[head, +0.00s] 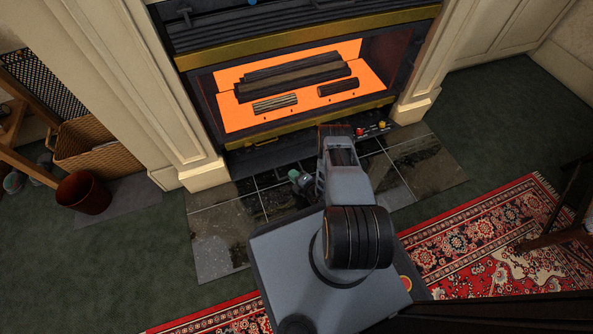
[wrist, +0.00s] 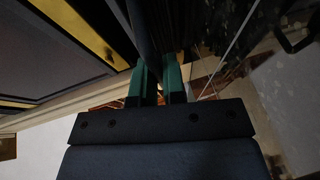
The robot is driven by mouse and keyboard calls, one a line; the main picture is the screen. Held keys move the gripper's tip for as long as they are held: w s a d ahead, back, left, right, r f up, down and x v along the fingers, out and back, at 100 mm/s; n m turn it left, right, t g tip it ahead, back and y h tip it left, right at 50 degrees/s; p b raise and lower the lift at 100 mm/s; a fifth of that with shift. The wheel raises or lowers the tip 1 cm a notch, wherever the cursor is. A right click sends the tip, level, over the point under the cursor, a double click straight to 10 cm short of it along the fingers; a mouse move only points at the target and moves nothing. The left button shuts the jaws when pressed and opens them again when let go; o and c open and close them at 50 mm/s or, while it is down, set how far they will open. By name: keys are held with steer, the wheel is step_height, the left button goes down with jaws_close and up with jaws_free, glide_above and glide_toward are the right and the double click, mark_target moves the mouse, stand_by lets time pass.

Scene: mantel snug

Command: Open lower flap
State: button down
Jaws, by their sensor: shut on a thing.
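The fireplace (head: 290,85) stands ahead in the head view, with glowing orange panels and dark logs. Below its lower brass strip (head: 285,128) is a dark band where the lower flap (head: 262,155) sits; my arm covers part of it. How far the flap stands open is hard to tell. My gripper (head: 301,179) is low in front of this band, just above the hearth tiles. In the wrist view, the green fingers of my gripper (wrist: 156,82) are closed on a dark, narrow piece, which looks like part of the flap.
Small red and yellow controls (head: 372,130) show right of my arm under the brass strip. Dark hearth tiles (head: 215,225) lie in front. A wicker basket (head: 95,148) and dark red bin (head: 84,192) stand at left. A patterned rug (head: 490,240) lies at right.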

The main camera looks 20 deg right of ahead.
steer(key=shift+w+f, duration=0.1)
steer(key=shift+f, duration=0.7)
steer(key=shift+a, duration=0.1)
steer(key=c, duration=1.4)
jaws_free()
steer(key=shift+o, duration=0.9)
steer(key=shift+f, duration=0.1)
